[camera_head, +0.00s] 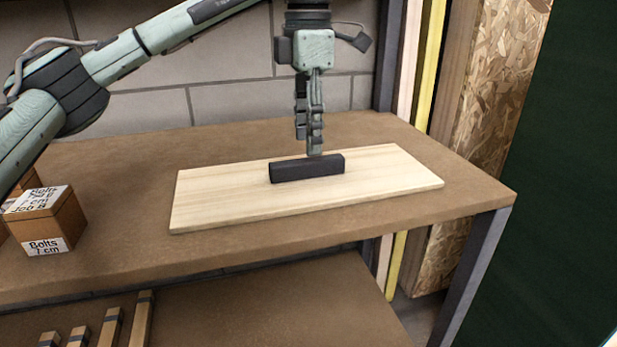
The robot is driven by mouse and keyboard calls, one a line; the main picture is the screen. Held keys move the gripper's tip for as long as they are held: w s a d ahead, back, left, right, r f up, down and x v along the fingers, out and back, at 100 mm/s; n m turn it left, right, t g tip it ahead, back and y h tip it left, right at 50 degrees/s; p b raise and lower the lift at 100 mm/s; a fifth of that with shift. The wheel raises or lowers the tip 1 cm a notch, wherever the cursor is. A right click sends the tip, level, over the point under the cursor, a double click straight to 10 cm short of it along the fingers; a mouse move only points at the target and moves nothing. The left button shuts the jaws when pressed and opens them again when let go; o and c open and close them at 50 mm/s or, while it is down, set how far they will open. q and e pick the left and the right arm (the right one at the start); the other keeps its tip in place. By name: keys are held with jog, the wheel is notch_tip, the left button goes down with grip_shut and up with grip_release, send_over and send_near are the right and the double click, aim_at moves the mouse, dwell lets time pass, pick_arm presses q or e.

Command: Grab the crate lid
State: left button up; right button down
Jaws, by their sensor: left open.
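The crate lid (220,203) is a flat pale wooden board with a dark block-shaped handle (300,169) on its middle. It lies flat on the brown shelf top. My left gripper (314,150) points straight down over the handle, with its fingertips at or just above the handle's top edge. It is open, seen edge-on, so the gap between the fingers is hard to see. Whether the fingers touch the handle I cannot tell. My right gripper is not in view.
Small boxes labelled "Bolts" (52,222) stand at the left of the shelf top (130,170). A lower shelf (290,310) holds several wooden sticks (110,328). A grey block wall is behind. Boards (490,90) lean upright at the right, behind the metal shelf post (472,275).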

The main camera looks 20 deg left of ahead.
aim_at(307, 160)
pick_arm(q)
notch_tip(307, 160, down, 4)
jog(key=shift+s+f, duration=0.1)
jog(key=shift+c, duration=0.6)
grip_shut()
